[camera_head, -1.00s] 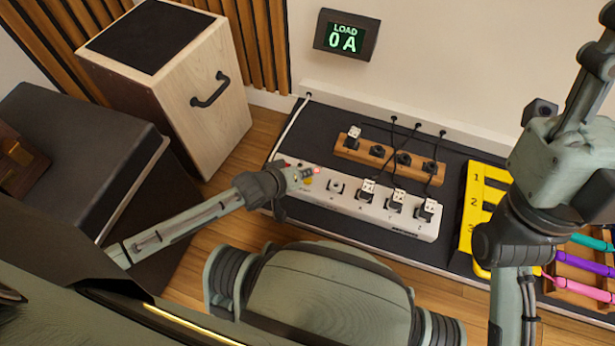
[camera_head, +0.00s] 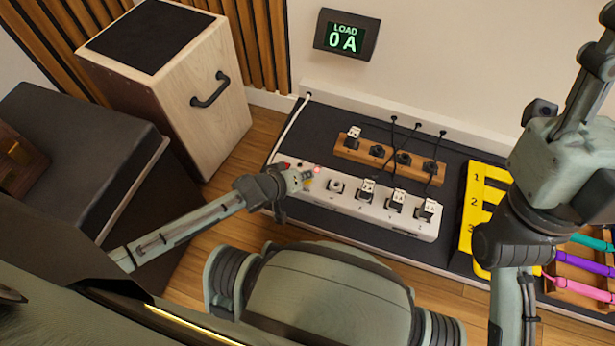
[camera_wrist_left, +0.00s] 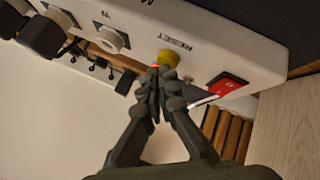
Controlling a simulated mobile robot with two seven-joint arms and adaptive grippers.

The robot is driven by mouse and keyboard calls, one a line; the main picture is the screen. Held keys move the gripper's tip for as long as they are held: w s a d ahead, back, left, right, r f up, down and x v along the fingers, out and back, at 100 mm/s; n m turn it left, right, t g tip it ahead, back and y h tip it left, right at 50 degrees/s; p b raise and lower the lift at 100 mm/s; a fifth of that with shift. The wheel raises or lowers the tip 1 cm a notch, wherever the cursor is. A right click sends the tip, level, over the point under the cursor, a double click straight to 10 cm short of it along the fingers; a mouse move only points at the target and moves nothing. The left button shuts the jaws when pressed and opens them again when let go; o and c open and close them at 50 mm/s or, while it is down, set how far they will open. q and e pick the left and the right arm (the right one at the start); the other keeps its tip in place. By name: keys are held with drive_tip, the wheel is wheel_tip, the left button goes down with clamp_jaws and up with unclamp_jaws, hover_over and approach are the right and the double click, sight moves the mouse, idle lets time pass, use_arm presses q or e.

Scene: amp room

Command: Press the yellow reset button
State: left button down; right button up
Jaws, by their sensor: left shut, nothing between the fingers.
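The white power strip (camera_head: 352,204) lies on the black mat. The yellow reset button (camera_wrist_left: 169,58) shows in the left wrist view, beside the word RESET on the strip's face. In the head view the button (camera_head: 307,185) is a small yellow patch at the strip's left end, partly hidden by my left gripper (camera_head: 304,179). In the left wrist view the left gripper (camera_wrist_left: 160,72) is shut and empty, its tips overlapping the button's lower edge; I cannot tell whether they touch. A red switch (camera_wrist_left: 228,87) is beside the button. My right gripper is not clearly shown; only the arm is visible.
A wooden block with black plugs (camera_head: 388,159) lies behind the strip. A yellow numbered rack (camera_head: 470,215) stands to its right. A wall display (camera_head: 346,35) reads LOAD 0 A. A wooden box (camera_head: 215,120) with a black handle stands at left.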

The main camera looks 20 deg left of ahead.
sight(305, 181)
use_arm(q)
drive_tip(key=shift+f, duration=0.3)
idle(0.4)
drive_tip(key=shift+r, duration=0.1)
drive_tip(key=shift+r+p, duration=0.75)
drive_tip(key=shift+p, duration=0.3)
drive_tip(key=shift+r, duration=0.1)
wheel_tip(305, 181, up, 5)
drive_tip(key=p, duration=0.5)
drive_tip(key=shift+p, duration=0.35)
drive_tip(key=shift+s, duration=0.1)
